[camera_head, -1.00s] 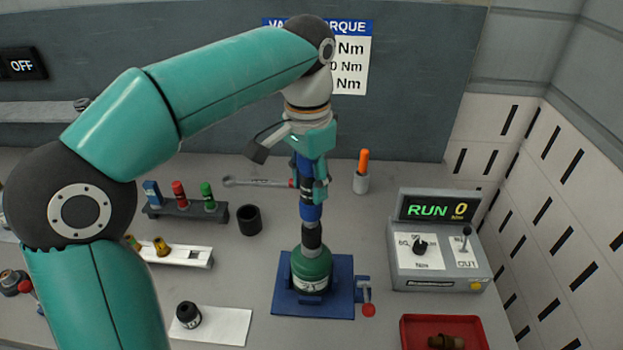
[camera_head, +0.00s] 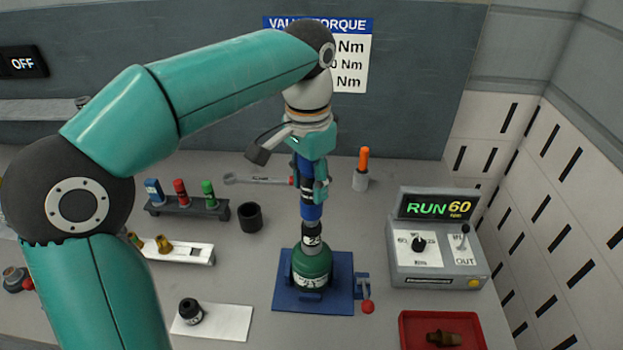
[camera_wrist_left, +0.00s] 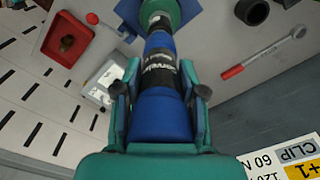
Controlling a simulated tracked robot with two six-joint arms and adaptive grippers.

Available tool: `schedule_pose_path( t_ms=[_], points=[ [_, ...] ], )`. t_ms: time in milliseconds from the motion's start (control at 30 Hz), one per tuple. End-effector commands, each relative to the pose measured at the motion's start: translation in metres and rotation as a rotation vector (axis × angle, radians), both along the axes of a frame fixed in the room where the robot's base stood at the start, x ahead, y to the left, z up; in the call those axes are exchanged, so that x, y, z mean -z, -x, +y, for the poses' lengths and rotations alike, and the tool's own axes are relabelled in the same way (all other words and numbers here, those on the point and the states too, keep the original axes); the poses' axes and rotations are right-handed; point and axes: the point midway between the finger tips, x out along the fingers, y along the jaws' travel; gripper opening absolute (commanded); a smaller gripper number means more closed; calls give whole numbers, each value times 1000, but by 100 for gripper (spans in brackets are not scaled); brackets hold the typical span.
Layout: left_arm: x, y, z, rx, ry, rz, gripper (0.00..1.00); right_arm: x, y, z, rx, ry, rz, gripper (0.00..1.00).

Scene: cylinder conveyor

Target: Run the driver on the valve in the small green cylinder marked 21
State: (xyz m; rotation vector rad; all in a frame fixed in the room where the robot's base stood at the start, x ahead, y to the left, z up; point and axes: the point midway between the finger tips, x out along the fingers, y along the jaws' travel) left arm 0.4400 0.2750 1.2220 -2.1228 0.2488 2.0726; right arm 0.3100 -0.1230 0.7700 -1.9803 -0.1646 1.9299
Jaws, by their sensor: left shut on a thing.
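My left gripper (camera_head: 310,180) is shut on the blue and black driver (camera_head: 311,212), which stands upright. It also shows in the left wrist view, with the gripper's fingers (camera_wrist_left: 160,105) on both sides of the driver's blue body (camera_wrist_left: 160,115). The driver's lower end meets the top of the small green cylinder (camera_head: 312,268), and the valve there is hidden. The cylinder sits in a blue holder (camera_head: 285,295) with a red-knobbed clamp (camera_head: 367,306); its marking is too small to read. The grey controller (camera_head: 437,262) reads RUN 60. My right gripper is not in view.
A red tray (camera_head: 409,335) with a brown fitting lies at front right. A rack of coloured pieces (camera_head: 187,207), a black cup (camera_head: 250,217), a wrench (camera_head: 258,181) and an orange-handled tool (camera_head: 364,160) stand around. A black cap lies on a white sheet (camera_head: 228,322).

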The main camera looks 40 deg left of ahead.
Motion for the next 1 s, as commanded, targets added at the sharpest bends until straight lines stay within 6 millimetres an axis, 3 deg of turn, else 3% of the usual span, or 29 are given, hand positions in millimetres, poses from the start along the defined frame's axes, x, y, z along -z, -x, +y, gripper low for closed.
schedule_pose_path(
  t_ms=[467,1000],
  points=[
    [-2,0,-1,1,1,2,0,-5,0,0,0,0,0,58],
    [-40,0,-1,1,1,-3,0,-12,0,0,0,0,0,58]
  ],
)
